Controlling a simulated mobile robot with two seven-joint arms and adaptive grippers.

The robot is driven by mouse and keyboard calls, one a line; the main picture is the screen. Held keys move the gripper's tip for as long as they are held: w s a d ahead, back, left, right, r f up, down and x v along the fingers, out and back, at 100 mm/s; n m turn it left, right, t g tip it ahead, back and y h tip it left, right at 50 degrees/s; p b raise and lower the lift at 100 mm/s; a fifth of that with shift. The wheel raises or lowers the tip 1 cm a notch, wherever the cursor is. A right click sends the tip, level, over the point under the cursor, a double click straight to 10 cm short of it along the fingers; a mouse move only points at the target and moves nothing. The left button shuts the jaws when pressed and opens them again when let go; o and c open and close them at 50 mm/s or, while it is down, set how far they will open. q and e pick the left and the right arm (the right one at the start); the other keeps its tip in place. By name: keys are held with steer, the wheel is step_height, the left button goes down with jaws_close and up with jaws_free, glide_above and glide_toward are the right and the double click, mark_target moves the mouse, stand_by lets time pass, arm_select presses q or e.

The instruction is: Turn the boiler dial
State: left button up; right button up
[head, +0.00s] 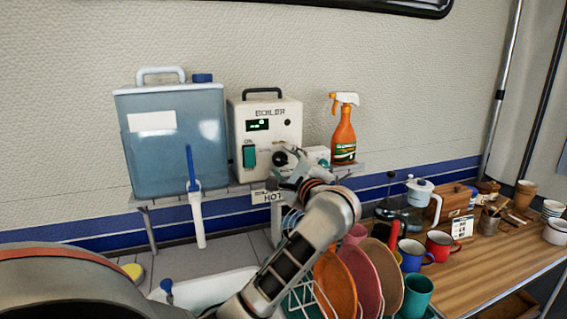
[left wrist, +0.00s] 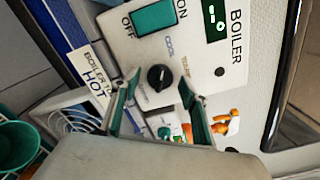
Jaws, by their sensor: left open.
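The boiler (head: 265,118) is a cream box on a wall shelf in the head view, with a dark display and a green switch (head: 249,154). Its black dial (head: 280,158) is low on the front face. In the left wrist view the dial (left wrist: 159,77) shows beyond the fingertips, near the middle of the boiler face (left wrist: 205,75). My left gripper (head: 296,168) is in front of the boiler's lower right. In the left wrist view my left gripper (left wrist: 160,96) is open, its two fingers on either side of the dial's line, with no visible contact. My right gripper is not in view.
A blue water tank (head: 172,140) stands left of the boiler, and an orange spray bottle (head: 343,132) stands to its right on the shelf (head: 225,192). Below are a rack of plates (head: 335,285) and several mugs (head: 440,245) on a wooden counter (head: 490,262).

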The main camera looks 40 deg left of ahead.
arm_select(q)
steer(key=c, duration=1.1)
